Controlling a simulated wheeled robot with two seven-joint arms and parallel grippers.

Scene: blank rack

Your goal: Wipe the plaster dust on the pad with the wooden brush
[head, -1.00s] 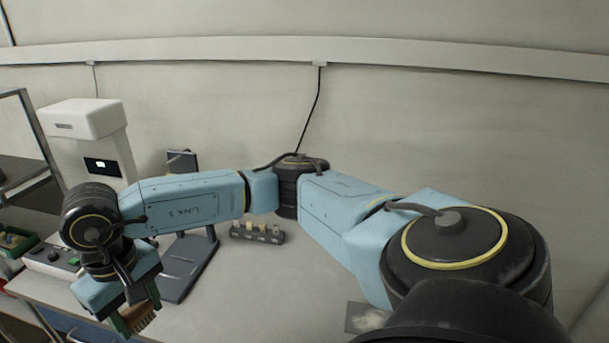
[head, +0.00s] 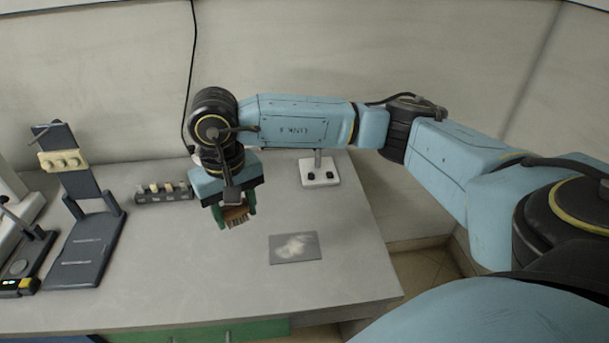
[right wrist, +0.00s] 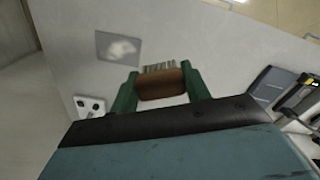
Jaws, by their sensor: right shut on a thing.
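The grey pad (head: 283,257) lies flat on the table, with a pale patch of plaster dust (head: 293,246) on it. The pad also shows in the right wrist view (right wrist: 103,45). My right gripper (head: 235,213) is shut on the wooden brush (head: 236,215), bristles pointing down. It holds the brush above the table, to the left of the pad and apart from it. In the right wrist view the brush (right wrist: 162,84) sits between the green fingers. My left gripper is in neither current view.
A dark stand (head: 85,245) with a cream part (head: 63,161) stands at the left. A rack with several small blocks (head: 163,192) is at the back. A white base with dark sockets (head: 320,172) stands behind the pad.

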